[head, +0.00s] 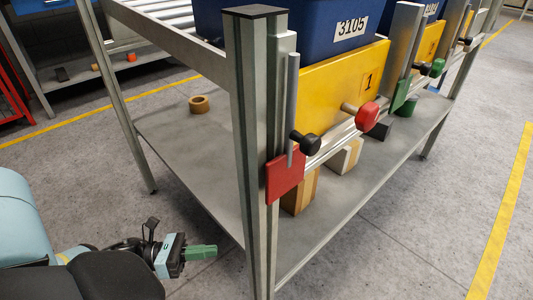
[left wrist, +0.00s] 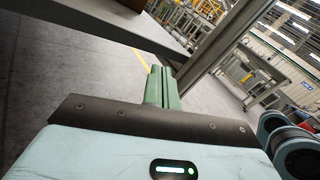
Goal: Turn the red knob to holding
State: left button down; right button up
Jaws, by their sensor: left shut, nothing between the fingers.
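The red knob (head: 367,116) sticks out on a short shaft in front of the yellow panel marked 1 (head: 330,88), at the front of the rack. A black knob (head: 305,144) sits to its left, by the red plate (head: 285,176) on the near post. My left gripper (head: 204,252) is low at the left of the post, apart from the knob, with its green fingers together and empty. In the left wrist view the green fingers (left wrist: 162,88) are also closed against each other. My right gripper does not show. The knob does not show in the left wrist view.
The grey corner post (head: 248,150) stands between my left gripper and the knobs. The lower shelf (head: 190,145) holds a tape roll (head: 199,104) and several blocks. A blue crate (head: 320,25) marked 3105 sits above. The floor at the right is clear.

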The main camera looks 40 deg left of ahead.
pick_arm(q)
jog(key=s+d+f+n+g+y+p, duration=0.15)
jog(key=s+d+f+n+y, duration=0.3)
jog(key=s+n, duration=0.55)
jog(key=s+d+f+n+g+y+p, duration=0.1)
jog(key=s+d+f+n+y+p, duration=0.15)
jog(key=s+d+n+y, duration=0.75)
jog(key=s+d+n+g+h+p, duration=0.1)
jog(key=s+n+g+h, duration=0.3)
jog(key=s+n, duration=0.9)
jog(key=r+n+g+p, duration=0.1)
jog(key=n+g, duration=0.2)
jog(key=n, duration=0.2)
jog(key=shift+s+d, duration=0.35)
jog(key=shift+a, duration=0.15)
